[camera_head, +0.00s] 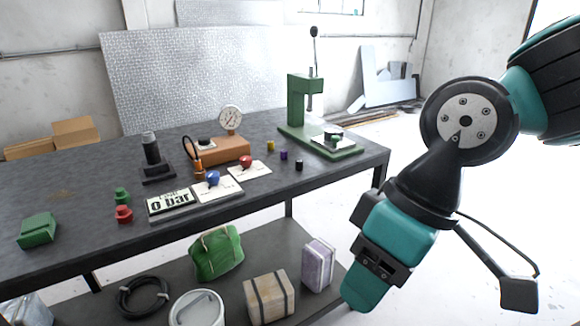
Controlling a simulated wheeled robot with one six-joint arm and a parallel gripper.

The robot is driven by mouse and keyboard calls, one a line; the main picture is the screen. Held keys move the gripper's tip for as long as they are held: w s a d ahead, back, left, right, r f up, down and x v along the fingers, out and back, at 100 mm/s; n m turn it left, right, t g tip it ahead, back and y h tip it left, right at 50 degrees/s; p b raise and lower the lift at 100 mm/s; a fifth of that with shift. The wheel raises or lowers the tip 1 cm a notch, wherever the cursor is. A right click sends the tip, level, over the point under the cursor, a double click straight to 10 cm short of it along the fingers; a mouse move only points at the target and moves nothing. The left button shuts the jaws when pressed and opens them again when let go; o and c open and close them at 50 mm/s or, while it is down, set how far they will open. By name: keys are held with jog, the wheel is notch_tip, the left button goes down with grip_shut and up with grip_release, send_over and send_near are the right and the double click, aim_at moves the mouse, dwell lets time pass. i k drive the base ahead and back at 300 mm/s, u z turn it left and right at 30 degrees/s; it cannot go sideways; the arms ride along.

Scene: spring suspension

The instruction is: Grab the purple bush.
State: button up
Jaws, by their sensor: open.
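The purple bush (284,155) is a small purple cylinder standing upright on the dark workbench top (330,182). It stands between a yellow bush (270,146) and a black one (299,165), apart from both. My arm hangs at the right, clear of the bench. My gripper (380,264) is at its low end, to the right of and lower in the picture than the purple bush, well away from it. Its fingers are hard to make out from this side. I see nothing held in it.
A green press (302,105) stands behind the bushes. Left of them are a dial gauge (230,119) on a brown block, red (246,162) and blue (213,178) knobs on white cards, and a display (170,202). The lower shelf holds a lavender box (318,264) and a green bag (216,252).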

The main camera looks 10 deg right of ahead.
aim_at(284, 152)
jog(key=z, duration=0.05)
jog(key=i, duration=1.25)
jog(key=u, duration=0.6)
